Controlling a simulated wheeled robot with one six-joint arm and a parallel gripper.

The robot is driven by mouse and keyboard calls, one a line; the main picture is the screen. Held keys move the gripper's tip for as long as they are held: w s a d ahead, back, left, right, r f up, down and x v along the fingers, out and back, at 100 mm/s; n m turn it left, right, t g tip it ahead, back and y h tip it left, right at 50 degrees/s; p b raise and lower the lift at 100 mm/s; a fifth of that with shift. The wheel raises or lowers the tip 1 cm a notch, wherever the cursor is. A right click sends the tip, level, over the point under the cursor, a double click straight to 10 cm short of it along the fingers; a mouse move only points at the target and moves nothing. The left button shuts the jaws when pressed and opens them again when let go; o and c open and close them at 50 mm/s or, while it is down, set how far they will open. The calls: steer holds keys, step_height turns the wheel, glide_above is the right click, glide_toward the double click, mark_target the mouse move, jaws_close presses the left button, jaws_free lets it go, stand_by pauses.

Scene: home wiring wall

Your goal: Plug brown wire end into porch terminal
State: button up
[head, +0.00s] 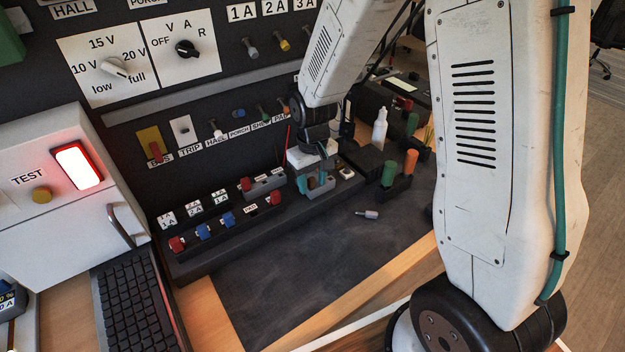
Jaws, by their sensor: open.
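My gripper (316,186) points down over the right part of the black terminal rail (210,243). Its teal fingertips are apart, with a small brownish piece showing between them. I cannot tell whether that piece is the brown wire end. The "PORCH" label (238,132) is in the lower row on the dark wall panel, with a blue stub (239,113) above it. Small labels on the rail are too small to read surely, so I cannot tell a porch terminal there. A thin red wire (289,138) stands left of my gripper.
Red knobs (176,243) and blue knobs (228,219) stick out of the rail. A white bottle (380,131), a green cylinder (389,173) and an orange cylinder (410,161) stand right. A small pale piece (367,214) lies on the mostly clear dark mat (300,265).

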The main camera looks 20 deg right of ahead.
mark_target(313, 179)
step_height(313, 179, up, 8)
steer(key=shift+f, duration=0.25)
steer(key=shift+s, duration=0.1)
stand_by(0.4)
steer(key=s+d+r, duration=0.1)
steer(key=s+r, duration=0.4)
steer(key=s, duration=0.3)
steer(key=s+d+r+m+t, duration=0.1)
steer(key=s+r, duration=0.4)
steer(key=s, duration=0.4)
steer(key=s+d+r+m, duration=0.1)
steer(key=s+r, duration=0.5)
steer(key=s, duration=0.2)
steer(key=shift+s, duration=0.2)
